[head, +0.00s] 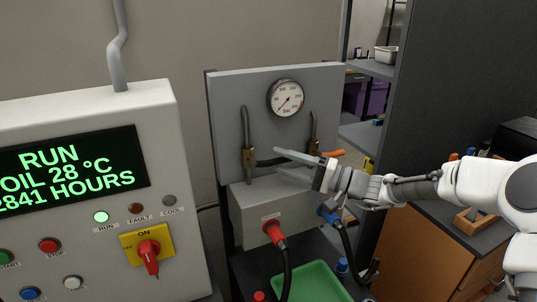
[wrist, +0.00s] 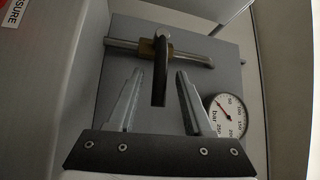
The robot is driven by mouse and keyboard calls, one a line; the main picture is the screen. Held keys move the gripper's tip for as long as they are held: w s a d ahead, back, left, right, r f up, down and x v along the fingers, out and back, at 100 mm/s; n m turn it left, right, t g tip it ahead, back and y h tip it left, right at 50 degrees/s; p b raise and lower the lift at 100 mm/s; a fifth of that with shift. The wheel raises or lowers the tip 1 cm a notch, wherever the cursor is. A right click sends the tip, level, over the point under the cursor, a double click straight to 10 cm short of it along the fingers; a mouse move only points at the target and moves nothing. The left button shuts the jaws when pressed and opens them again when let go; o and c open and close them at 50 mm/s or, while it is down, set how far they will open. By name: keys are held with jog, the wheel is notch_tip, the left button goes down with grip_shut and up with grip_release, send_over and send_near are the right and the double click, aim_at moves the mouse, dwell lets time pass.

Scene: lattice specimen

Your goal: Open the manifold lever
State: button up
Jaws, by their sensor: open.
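The manifold is a grey panel (head: 228,118) with a pipe and brass valve body (head: 249,159) on its left side. A dark lever (head: 268,162) reaches right from this brass body towards my gripper (head: 279,161). In the wrist view the lever (wrist: 161,80) stands out from the brass body (wrist: 147,47) towards the camera, between the two fingers of my gripper (wrist: 159,74). The fingers are apart, with a visible gap on each side of the lever. An orange tip (head: 335,153) shows just behind my gripper; I cannot tell whether it belongs to this lever.
A round pressure gauge (head: 286,98) sits on the panel above my gripper. Red (head: 275,234) and blue (head: 328,214) hose couplings are below it. A green tray (head: 315,283) stands low in front. A control cabinet (head: 100,215) fills the left, a wooden cabinet (head: 410,250) the right.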

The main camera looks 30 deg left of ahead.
jog(key=shift+s+a+r, duration=0.15)
jog(key=shift+a, duration=0.85)
jog(key=shift+s+a+r, duration=0.1)
jog(key=shift+a, duration=0.85)
grip_shut()
